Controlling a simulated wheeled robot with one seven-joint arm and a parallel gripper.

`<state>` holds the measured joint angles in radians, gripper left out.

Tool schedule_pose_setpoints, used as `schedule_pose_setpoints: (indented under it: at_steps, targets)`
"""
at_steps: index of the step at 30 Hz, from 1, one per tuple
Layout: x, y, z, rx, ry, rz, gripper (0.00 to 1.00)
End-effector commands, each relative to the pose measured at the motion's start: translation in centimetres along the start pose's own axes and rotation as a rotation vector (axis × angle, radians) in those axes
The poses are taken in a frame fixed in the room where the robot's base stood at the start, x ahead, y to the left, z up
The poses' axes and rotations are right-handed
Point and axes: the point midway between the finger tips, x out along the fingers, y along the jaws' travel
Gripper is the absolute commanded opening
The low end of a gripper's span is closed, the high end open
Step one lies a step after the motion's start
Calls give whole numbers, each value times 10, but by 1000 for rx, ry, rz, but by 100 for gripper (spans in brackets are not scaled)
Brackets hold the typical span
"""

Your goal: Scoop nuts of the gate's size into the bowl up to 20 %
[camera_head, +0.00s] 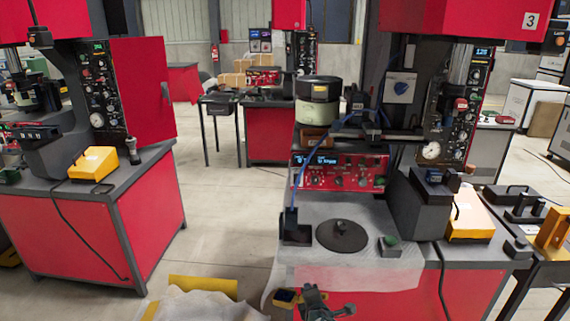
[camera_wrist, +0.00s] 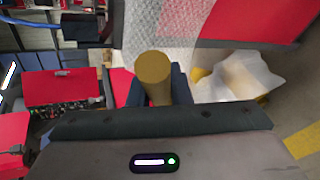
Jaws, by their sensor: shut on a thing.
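My gripper (camera_head: 318,300) is low at the front edge of the right workbench in the head view. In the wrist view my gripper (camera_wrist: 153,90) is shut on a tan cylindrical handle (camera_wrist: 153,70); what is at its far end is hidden. A round bowl (camera_head: 319,90) with a dark rim sits above a cream band on the red feeder unit, well behind my gripper. The bowl's inside is too small to judge. No nuts can be made out, and I cannot pick out the gate.
The bench top (camera_head: 365,240) has a translucent sheet, a dark round plate (camera_head: 342,236) and a small green-topped block (camera_head: 390,246). A pale crumpled bag (camera_head: 205,305) lies left of my gripper, also in the wrist view (camera_wrist: 240,80).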

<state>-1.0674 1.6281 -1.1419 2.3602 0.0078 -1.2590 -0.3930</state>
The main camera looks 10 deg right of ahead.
Motion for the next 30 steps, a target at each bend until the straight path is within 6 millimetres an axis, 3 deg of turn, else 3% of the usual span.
schedule_pose_setpoints:
  at_steps: [1,12,18,24,30]
  targets:
    - [-6,14,4,0,-1,1,0]
    - [-40,95,10,-8,20,6,0]
    - [-52,121,18,-7,18,6,0]
    - [-56,133,22,-4,4,7,0]
    - [-68,176,44,58,-117,-2,0]
